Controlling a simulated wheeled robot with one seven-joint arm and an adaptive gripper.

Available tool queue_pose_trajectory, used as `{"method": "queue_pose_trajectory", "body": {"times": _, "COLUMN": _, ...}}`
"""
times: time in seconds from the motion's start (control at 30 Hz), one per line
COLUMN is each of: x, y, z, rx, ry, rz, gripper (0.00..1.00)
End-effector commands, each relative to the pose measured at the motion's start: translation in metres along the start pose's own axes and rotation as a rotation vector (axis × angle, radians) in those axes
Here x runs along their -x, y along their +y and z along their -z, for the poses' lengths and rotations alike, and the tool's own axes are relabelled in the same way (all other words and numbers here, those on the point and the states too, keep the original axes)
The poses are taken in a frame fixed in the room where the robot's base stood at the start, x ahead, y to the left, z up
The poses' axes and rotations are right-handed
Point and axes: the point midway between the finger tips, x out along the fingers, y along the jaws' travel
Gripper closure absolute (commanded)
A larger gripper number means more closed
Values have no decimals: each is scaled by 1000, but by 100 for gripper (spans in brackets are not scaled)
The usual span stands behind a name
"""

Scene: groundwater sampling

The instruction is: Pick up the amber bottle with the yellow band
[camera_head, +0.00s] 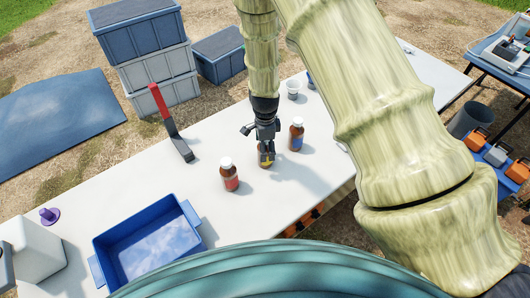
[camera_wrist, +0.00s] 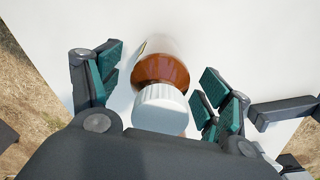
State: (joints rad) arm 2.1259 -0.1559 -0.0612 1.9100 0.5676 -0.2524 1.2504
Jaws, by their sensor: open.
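The amber bottle with the yellow band (camera_head: 265,160) stands on the white table, mostly hidden behind my gripper in the head view. In the wrist view its white cap (camera_wrist: 160,108) and amber shoulder (camera_wrist: 160,70) lie between my fingers; the band cannot be made out there. My gripper (camera_head: 266,148) is over the bottle from above. In the wrist view its green-padded fingers (camera_wrist: 158,88) are open, one on each side, with gaps to the bottle. An amber bottle with a red band (camera_head: 229,175) stands to the left, and one with a blue band (camera_head: 296,135) to the right.
The white table (camera_head: 200,195) also holds a blue tray (camera_head: 188,212) at front left, a black and red tool (camera_head: 172,125) behind, and a small cup (camera_head: 293,88) at the back. The blue-banded bottle stands close to my gripper. Stacked bins (camera_head: 150,65) are beyond the table.

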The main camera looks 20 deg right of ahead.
Motion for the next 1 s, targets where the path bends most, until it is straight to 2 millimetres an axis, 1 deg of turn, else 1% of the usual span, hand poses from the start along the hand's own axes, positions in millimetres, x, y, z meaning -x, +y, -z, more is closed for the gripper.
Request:
{"method": "queue_pose_trajectory", "body": {"times": 0.17, "x": 0, "y": 0, "z": 0, "rx": 0, "ry": 0, "rz": 1, "gripper": 22}}
{"method": "queue_pose_trajectory", "body": {"times": 0.2, "x": 0, "y": 0, "z": 0, "rx": 0, "ry": 0, "rz": 1, "gripper": 24}}
{"method": "queue_pose_trajectory", "body": {"times": 0.27, "x": 0, "y": 0, "z": 0, "rx": 0, "ry": 0, "rz": 1, "gripper": 35}}
{"method": "queue_pose_trajectory", "body": {"times": 0.3, "x": 0, "y": 0, "z": 0, "rx": 0, "ry": 0, "rz": 1, "gripper": 42}}
{"method": "queue_pose_trajectory", "body": {"times": 0.37, "x": 0, "y": 0, "z": 0, "rx": 0, "ry": 0, "rz": 1, "gripper": 53}}
{"method": "queue_pose_trajectory", "body": {"times": 0.4, "x": 0, "y": 0, "z": 0, "rx": 0, "ry": 0, "rz": 1, "gripper": 60}}
{"method": "queue_pose_trajectory", "body": {"times": 0.53, "x": 0, "y": 0, "z": 0, "rx": 0, "ry": 0, "rz": 1, "gripper": 84}}
{"method": "queue_pose_trajectory", "body": {"times": 0.83, "x": 2, "y": -1, "z": 0, "rx": 0, "ry": 0, "rz": 2, "gripper": 85}}
{"method": "queue_pose_trajectory", "body": {"times": 1.0, "x": 13, "y": -2, "z": 0, "rx": 1, "ry": 0, "rz": 4, "gripper": 85}}
